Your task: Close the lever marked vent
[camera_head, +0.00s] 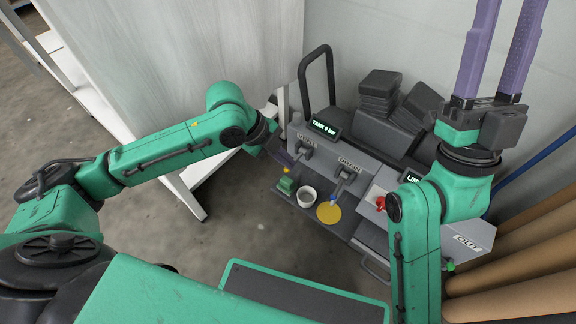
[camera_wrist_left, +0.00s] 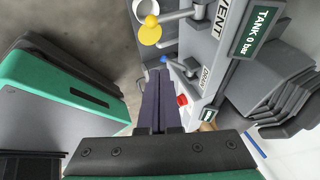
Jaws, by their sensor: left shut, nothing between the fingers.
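The lever marked vent has a grey arm and a yellow knob (camera_head: 286,170); it sticks out from the grey panel under its label. In the left wrist view the VENT label (camera_wrist_left: 222,18) and the yellow knob (camera_wrist_left: 150,32) show clearly. My left gripper (camera_head: 286,158) is shut and empty, its purple fingers close by the vent lever in the head view; I cannot tell whether they touch it. The fingers (camera_wrist_left: 158,90) point toward the panel side in the wrist view. My right gripper (camera_head: 506,40) is raised at the upper right, fingers apart, tips cut off by the frame.
A drain lever with a blue knob (camera_head: 333,198) is beside the vent lever. A tank display (camera_head: 325,129) reads 0 bar. A green block (camera_head: 287,185), a white cup (camera_head: 307,196) and a yellow disc (camera_head: 329,213) are on the shelf below. Brown rolls (camera_head: 530,240) stand at the right.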

